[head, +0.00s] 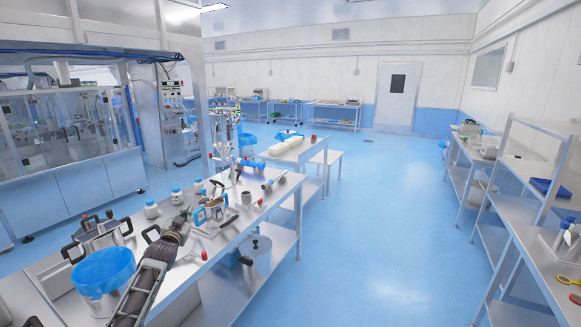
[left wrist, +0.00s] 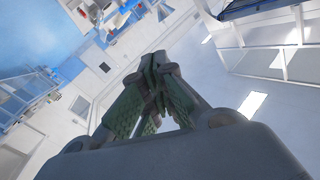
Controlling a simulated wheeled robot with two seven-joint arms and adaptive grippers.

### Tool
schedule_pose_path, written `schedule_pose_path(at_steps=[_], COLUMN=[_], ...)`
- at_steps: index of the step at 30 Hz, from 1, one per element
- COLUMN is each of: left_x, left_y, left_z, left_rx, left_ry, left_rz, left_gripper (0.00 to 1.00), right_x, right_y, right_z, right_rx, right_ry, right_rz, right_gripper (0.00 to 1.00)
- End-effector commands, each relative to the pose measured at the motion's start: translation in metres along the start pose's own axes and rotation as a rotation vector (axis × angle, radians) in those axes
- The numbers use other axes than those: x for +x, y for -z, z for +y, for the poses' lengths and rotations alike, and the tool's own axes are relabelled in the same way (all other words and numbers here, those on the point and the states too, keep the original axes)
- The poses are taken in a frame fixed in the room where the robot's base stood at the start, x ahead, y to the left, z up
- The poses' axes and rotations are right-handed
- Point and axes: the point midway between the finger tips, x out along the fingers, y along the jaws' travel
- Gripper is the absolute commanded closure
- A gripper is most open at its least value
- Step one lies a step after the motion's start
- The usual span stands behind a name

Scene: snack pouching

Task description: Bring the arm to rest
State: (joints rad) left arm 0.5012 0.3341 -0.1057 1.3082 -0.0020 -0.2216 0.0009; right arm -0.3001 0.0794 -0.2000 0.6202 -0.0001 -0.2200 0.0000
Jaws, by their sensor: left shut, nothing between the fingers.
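My left arm comes in from the bottom left in the head view, and its gripper (head: 183,217) is over the near steel table (head: 215,265). In the left wrist view the green-padded fingers (left wrist: 157,68) come together at their tips with nothing between them. Behind them the room shows tilted, with walls, ceiling lights and no table surface close by. My right gripper is not in view.
A bin with a blue liner (head: 103,272) stands left of my left arm. Shelves (head: 540,235) line the right side. The blue floor (head: 370,240) between is clear.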

Motion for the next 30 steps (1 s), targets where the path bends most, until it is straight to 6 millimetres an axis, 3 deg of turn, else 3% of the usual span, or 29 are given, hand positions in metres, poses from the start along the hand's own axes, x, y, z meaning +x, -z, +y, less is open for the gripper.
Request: schedule_pose_path(at_steps=[8,14,23,30], left_x=[-0.021,-0.047,-0.102,-0.159], left_y=[-0.102,-0.18,-0.29,-0.371], left_z=[0.042,0.075,0.122,0.158], left_rx=[-0.012,-0.021,-0.031,-0.038], left_ry=[-0.047,-0.082,-0.135,-0.177], left_rz=[-0.138,-0.246,-0.407,-0.534], left_gripper=[1.0,1.0,1.0,1.0], right_x=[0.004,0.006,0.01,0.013], right_y=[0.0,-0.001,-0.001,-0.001], right_z=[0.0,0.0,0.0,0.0], right_rx=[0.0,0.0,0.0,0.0], right_ry=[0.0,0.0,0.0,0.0], right_rz=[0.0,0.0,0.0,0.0], right_gripper=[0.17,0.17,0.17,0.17])
